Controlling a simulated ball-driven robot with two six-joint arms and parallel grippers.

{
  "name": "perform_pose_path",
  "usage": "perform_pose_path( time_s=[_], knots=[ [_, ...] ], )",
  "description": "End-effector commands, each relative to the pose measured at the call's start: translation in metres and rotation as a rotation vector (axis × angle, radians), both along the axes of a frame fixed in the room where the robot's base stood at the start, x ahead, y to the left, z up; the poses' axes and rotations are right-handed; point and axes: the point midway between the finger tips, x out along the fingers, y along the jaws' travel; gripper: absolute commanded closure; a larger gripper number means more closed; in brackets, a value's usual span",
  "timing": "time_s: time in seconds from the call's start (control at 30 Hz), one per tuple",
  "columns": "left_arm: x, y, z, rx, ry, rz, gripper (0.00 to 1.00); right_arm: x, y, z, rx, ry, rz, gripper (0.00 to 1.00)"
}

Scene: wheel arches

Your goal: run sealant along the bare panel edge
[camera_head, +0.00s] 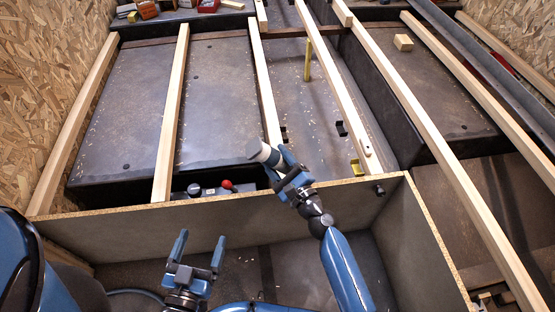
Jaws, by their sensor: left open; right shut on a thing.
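My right gripper (277,168) is shut on a pale cylinder with a dark band (257,149), which looks like a sealant tube. The cylinder is tilted and points up and left, on the far side of the grey panel's top edge. That edge (215,206) is a bare, tan, chipboard-like strip that runs across the picture and turns toward me at the right corner. I cannot make out any sealant on it. My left gripper (200,245) is open and empty, on the near side of the panel.
Long timber beams (172,110) run away over dark wheel-arch boxes (125,110). A dark unit with a red knob (227,185) sits just behind the panel. A wood block (403,42) lies at upper right, a yellow upright piece (307,62) at upper middle. Chipboard walls stand at both sides.

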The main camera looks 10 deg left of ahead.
Motion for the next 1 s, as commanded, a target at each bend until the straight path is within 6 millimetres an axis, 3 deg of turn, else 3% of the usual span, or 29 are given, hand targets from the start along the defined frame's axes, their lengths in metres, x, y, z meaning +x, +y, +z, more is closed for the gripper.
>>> perform_pose_path(
  time_s=[0.5,1.0],
  knots=[
    [0.0,0.0,-0.044,0.0,0.0,0.0,0.15,0.0,0.0,-0.045,0.002,-0.001,0.001,0.78],
    [0.0,0.0,-0.048,0.0,0.0,0.0,0.15,0.0,0.0,-0.05,0.001,-0.002,0.001,0.78]
  ],
)
